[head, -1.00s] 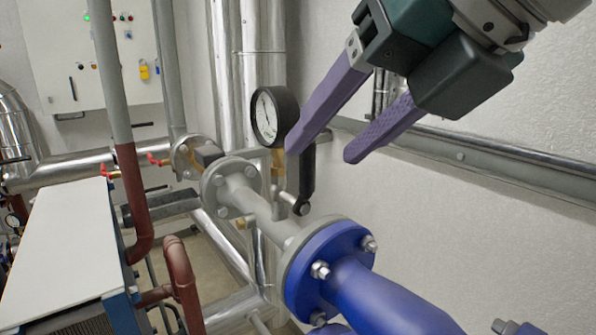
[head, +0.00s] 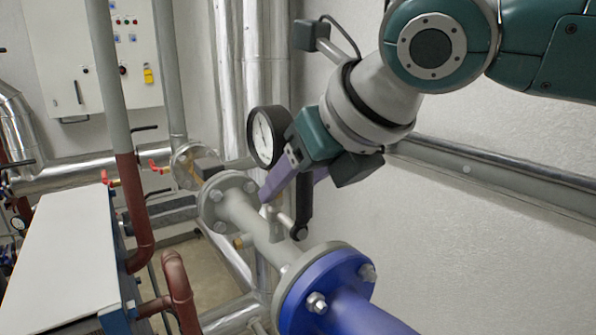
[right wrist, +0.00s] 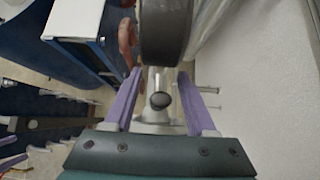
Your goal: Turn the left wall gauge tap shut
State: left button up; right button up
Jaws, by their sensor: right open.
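A round wall gauge (head: 268,137) with a white dial and black rim stands above the flanged grey pipe; its dark body also shows in the right wrist view (right wrist: 165,30). Below and right of it a black tap lever (head: 304,208) stands roughly upright, its upper part hidden behind my right gripper. My right gripper (head: 288,192) is beside the gauge, fingers pointing down-left. In the right wrist view its two purple fingers (right wrist: 160,88) are apart, with a dark rounded end (right wrist: 160,101), perhaps of the lever, between them in the picture. I cannot tell whether they touch it. My left gripper is not in view.
A blue flange (head: 325,293) and grey pipe (head: 250,218) lie below the gripper. A wall rail (head: 480,165) runs along the right wall. A white-topped unit (head: 62,255) stands at the left, near dark red pipes (head: 133,200). A control cabinet (head: 95,60) hangs behind.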

jog(key=shift+w+f, duration=0.1)
jog(key=shift+f, duration=0.05)
jog(key=shift+c, duration=0.2)
grip_shut()
dwell(1.2)
